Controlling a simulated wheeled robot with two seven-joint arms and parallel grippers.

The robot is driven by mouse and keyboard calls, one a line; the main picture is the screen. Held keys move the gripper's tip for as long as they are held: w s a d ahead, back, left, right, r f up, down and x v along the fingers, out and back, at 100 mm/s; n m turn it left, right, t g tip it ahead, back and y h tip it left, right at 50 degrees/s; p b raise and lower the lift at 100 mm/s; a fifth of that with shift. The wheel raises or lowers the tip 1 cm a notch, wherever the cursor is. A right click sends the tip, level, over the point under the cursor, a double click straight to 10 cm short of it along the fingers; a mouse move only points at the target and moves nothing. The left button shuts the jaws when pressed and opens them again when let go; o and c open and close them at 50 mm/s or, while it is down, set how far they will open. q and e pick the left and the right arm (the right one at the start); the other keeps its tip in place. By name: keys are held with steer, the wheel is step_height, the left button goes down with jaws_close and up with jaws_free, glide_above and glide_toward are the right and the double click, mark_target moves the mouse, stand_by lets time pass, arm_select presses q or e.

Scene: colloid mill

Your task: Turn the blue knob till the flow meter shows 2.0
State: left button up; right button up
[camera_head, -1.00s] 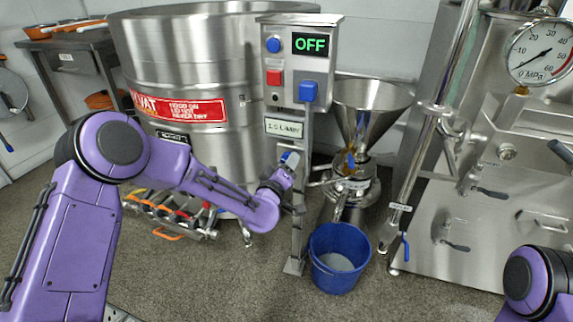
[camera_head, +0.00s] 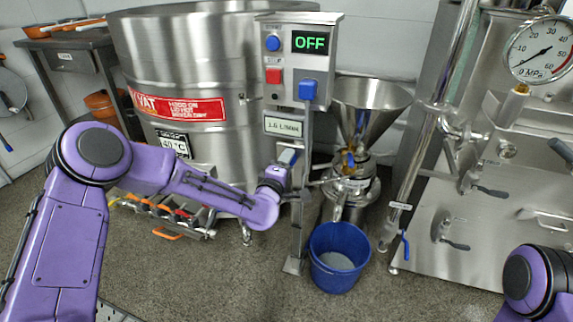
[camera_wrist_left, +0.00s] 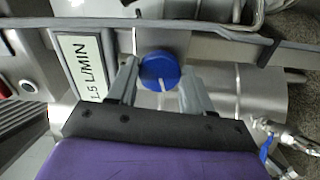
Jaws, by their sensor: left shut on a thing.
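The blue knob (camera_wrist_left: 160,72) sits between the two fingers of my left gripper (camera_wrist_left: 161,84) in the left wrist view, with a white mark on its face. The fingers are shut on its sides. In the head view my left gripper (camera_head: 287,161) is at the post below the control box, and it mostly hides the knob. The flow meter plate (camera_head: 283,126) is just above the gripper. It reads about 1.5 L/MIN in the wrist view (camera_wrist_left: 81,67); the last digit is hard to tell in the head view. My right gripper is out of view.
The control box (camera_head: 284,88) shows a green OFF, with blue and red buttons and a blue switch. A steel vat (camera_head: 200,60) stands behind my left arm. A funnel (camera_head: 370,105) and blue bucket (camera_head: 338,262) stand right of the post.

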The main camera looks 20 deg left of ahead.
arm_select(q)
steer(key=shift+f, duration=0.1)
steer(key=o, duration=1)
steer(key=shift+o, duration=0.2)
steer(key=s+p, duration=0.1)
steer(key=s, duration=0.9)
steer(key=shift+s+a, duration=0.15)
steer(key=shift+s, duration=0.15)
